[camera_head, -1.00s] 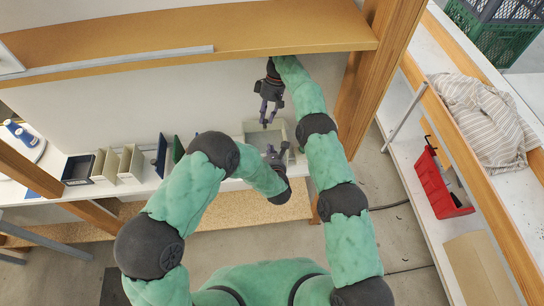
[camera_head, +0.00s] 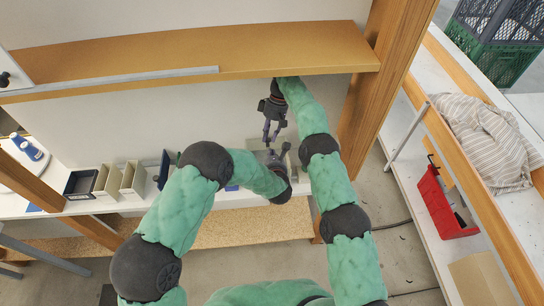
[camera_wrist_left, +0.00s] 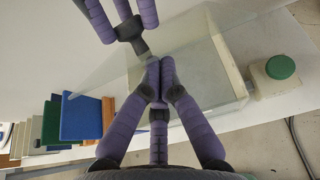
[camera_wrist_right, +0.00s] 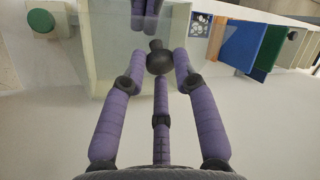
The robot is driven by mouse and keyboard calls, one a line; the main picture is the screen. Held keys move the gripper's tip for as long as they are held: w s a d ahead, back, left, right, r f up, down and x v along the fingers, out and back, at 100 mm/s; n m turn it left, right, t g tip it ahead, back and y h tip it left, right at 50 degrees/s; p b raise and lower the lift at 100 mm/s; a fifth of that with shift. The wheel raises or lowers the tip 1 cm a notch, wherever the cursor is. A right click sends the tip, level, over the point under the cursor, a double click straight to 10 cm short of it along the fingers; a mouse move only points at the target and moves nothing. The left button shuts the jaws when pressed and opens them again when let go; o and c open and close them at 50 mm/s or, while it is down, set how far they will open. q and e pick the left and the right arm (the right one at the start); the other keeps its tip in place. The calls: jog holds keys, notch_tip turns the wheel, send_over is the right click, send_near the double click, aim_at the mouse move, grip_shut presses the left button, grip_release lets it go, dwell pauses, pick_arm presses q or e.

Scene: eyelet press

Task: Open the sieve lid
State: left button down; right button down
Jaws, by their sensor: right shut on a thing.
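The sieve is a clear box (camera_wrist_left: 215,75) with a see-through lid (camera_wrist_left: 115,60) and a black knob (camera_wrist_right: 158,62) on it. My right gripper (camera_head: 271,141) has its fingers closed around the knob, seen in the right wrist view. Its purple fingers also show at the top of the left wrist view. The lid looks tilted in the left wrist view, but how far it stands off the box is unclear. My left gripper (camera_wrist_left: 160,75) has its fingertips together just in front of the box. Whether it touches the box is unclear.
A green-capped part (camera_wrist_left: 281,67) sits beside the box. Blue and green panels (camera_wrist_left: 82,118) and several cream holders (camera_head: 132,179) stand to its left. An upper shelf (camera_head: 290,48) hangs over the bench. A wooden post (camera_head: 375,90) stands to the right.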

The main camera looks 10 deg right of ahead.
pick_arm(q)
jog(key=shift+w+r, duration=0.45)
jog(key=shift+r, duration=0.25)
pick_arm(e)
jog(key=shift+a, duration=0.1)
jog(key=c, duration=1)
grip_release()
jog(key=shift+f, duration=0.1)
pick_arm(q)
jog(key=shift+s+f, duration=0.1)
